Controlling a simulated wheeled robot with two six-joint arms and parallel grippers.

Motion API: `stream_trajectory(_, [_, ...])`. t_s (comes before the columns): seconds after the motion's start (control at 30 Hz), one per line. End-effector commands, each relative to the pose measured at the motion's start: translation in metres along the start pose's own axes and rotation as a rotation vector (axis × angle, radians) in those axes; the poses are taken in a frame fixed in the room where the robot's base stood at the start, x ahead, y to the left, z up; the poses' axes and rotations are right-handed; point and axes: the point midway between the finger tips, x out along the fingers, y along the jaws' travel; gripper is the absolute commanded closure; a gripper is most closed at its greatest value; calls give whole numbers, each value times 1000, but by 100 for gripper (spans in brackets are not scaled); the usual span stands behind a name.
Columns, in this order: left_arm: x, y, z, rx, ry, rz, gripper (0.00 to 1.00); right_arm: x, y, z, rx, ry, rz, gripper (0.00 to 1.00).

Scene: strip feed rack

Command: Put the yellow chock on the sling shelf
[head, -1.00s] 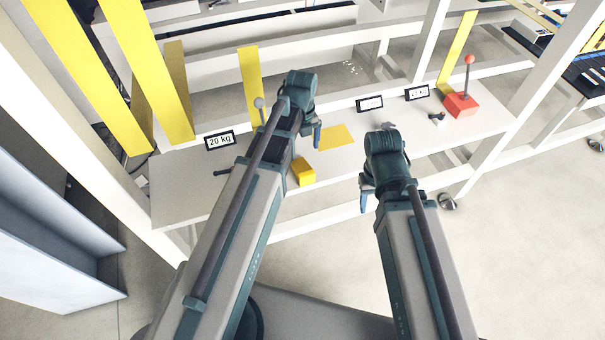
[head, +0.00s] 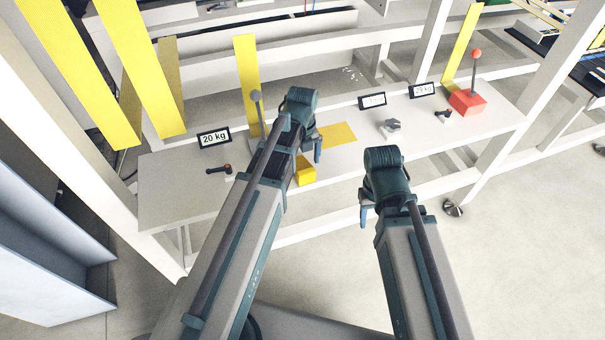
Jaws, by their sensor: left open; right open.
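The yellow chock (head: 306,174) is a small block on the near edge of the white shelf board (head: 180,185), partly beside my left forearm. My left gripper (head: 318,152) is open, above and close to the chock; its jaws are partly hidden by the wrist. My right gripper (head: 364,208) is open and empty in front of the board's near edge, right of the chock. I cannot tell from the picture which level is the sling shelf. Yellow straps (head: 247,75) hang behind the board.
A yellow patch (head: 338,134) marks the board. White posts (head: 503,140) frame the rack.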

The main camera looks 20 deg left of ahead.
Motion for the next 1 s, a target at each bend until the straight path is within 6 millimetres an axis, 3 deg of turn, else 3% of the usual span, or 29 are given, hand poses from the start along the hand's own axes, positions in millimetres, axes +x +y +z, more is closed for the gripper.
stream_trajectory(0.03, [14, -1, 0, 0, 0, 0, 0, 14, -1, -1, 0, 0, 0, 50])
stream_trajectory(0.17, [28, -1, 0, 0, 0, 0, 0, 28, -3, -2, 0, 0, 0, 50])
stream_trajectory(0.47, [29, 0, 0, 0, 0, 0, 0, 28, -3, -2, 0, 0, 0, 50])
stream_trajectory(1.0, [29, -1, 0, 0, 0, 0, 95, 28, -3, -2, 0, 0, 0, 50])
